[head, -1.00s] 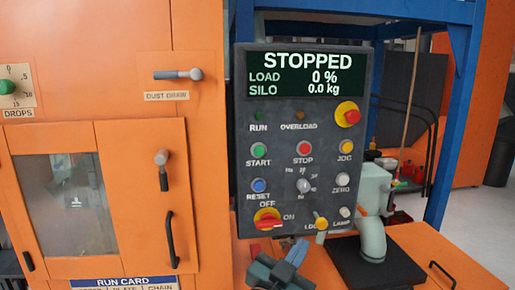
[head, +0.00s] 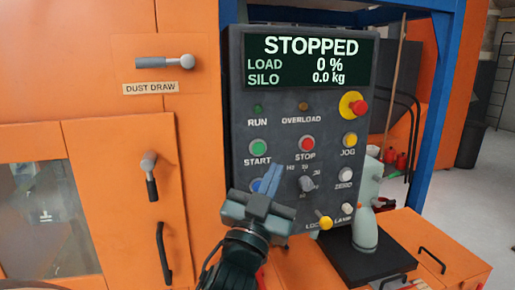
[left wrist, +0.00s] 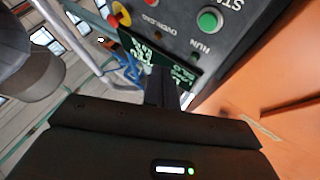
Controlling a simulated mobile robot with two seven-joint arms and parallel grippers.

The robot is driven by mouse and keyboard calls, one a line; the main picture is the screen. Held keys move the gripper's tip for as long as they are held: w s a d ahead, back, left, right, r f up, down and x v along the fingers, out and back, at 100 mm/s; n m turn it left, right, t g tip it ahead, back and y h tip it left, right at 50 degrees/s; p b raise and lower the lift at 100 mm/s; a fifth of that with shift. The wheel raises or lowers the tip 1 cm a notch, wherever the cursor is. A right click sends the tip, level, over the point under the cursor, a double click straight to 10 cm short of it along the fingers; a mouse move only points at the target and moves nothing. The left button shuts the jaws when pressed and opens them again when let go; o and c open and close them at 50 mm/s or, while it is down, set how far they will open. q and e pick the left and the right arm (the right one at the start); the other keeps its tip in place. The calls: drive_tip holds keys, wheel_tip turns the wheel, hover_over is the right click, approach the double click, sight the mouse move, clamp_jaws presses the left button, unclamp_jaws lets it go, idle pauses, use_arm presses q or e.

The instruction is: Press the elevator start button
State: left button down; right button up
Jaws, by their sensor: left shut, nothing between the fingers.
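The green START button (head: 259,146) is on the dark control panel (head: 240,75), left of the red STOP button (head: 305,144). It also shows at the top of the left wrist view (left wrist: 208,20). My left gripper (head: 272,174) is shut and empty, its fingertips just below and right of the START button in the head view. Contact with the panel cannot be told. The gripper partly covers the blue RESET button (head: 257,185) and hides the red OFF/ON switch. The display (head: 310,60) reads STOPPED, load 0 %, silo 0.0 kg. My right gripper is not in view.
A selector knob (head: 306,184) sits right of my fingertips, and a yellow LOCK lever (head: 325,222) lower right. A red emergency knob (head: 358,107) is at the panel's upper right. Orange cabinet doors with a black handle (head: 163,255) stand on the left.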

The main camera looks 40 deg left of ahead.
sight(261, 160)
use_arm(q)
drive_tip(key=shift+w+a+p, duration=0.2)
drive_tip(key=shift+w+a, duration=1.25)
drive_tip(key=shift+a, duration=0.25)
drive_tip(key=shift+w+a+p, duration=0.15)
drive_tip(key=shift+w+a, duration=1.3)
drive_tip(key=shift+a, duration=0.2)
drive_tip(key=shift+a, duration=0.1)
drive_tip(key=shift+w+a, duration=0.2)
drive_tip(key=shift+w, duration=0.05)
drive_tip(key=shift+w+a, duration=0.25)
drive_tip(key=shift+a, duration=0.1)
idle(0.5)
drive_tip(key=shift+s+d, duration=0.1)
drive_tip(key=shift+d, duration=0.05)
drive_tip(key=shift+s+d, duration=0.45)
drive_tip(key=shift+d, duration=0.05)
idle(0.3)
